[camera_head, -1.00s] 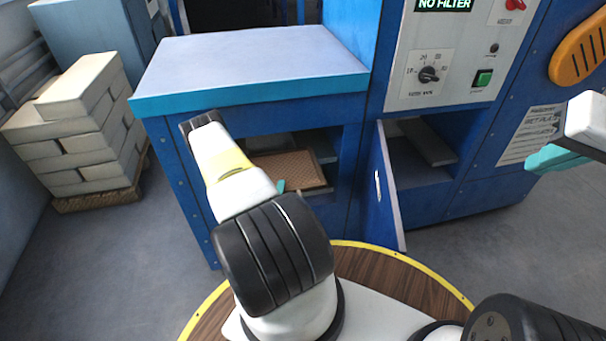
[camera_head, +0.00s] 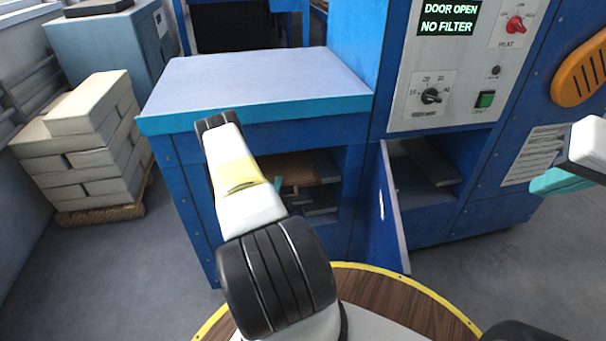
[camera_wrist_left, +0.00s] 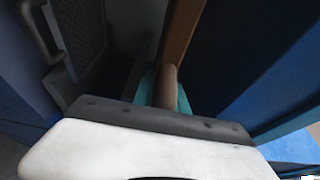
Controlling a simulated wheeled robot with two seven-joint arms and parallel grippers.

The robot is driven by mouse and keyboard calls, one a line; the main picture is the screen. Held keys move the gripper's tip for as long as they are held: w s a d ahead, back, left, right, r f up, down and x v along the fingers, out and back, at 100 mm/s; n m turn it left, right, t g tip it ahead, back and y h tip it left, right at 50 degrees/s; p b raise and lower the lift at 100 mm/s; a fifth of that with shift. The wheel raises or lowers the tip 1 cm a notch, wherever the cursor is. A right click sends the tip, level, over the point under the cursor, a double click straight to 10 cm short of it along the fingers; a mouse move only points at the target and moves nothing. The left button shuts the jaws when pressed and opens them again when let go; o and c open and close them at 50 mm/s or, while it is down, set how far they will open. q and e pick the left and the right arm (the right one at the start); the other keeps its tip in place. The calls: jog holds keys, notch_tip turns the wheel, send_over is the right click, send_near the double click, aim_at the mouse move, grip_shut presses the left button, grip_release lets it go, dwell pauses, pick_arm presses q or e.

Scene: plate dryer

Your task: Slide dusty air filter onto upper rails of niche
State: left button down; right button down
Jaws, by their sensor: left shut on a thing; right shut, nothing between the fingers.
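The dusty brown air filter (camera_head: 302,168) is partly inside the open niche (camera_head: 352,165) under the blue bench; my left arm hides much of it. In the left wrist view the brown filter edge (camera_wrist_left: 182,35) runs upward from a brown rounded grip between the teal fingers. My left gripper (camera_head: 279,184) is shut on the filter at its near side; its fingers (camera_wrist_left: 166,90) also show in the left wrist view. I cannot tell whether the filter touches the rails. My right gripper (camera_head: 556,182) is shut and empty at the far right.
A blue door (camera_head: 386,210) stands open beside the niche, right of my left arm. A second opening (camera_head: 425,170) lies behind it. The panel display (camera_head: 449,20) reads DOOR OPEN, NO FILTER. Stacked pale blocks (camera_head: 85,150) stand on a pallet at left. A dark mesh piece (camera_wrist_left: 82,25) shows in the wrist view.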

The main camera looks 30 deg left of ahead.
aim_at(274, 165)
pick_arm(q)
jog(key=w+a, duration=0.4)
jog(key=w, duration=0.1)
jog(key=w+a, duration=0.3)
jog(key=shift+w+a, duration=0.1)
jog(key=shift+w, duration=0.15)
jog(key=shift+w+a+f, duration=0.15)
jog(key=shift+w, duration=0.1)
jog(key=shift+f, duration=1)
jog(key=c, duration=1.3)
grip_release()
jog(key=shift+o, duration=0.2)
jog(key=shift+s+f, duration=0.1)
jog(key=shift+s, duration=0.05)
jog(key=v, duration=0.7)
jog(key=shift+s, duration=0.3)
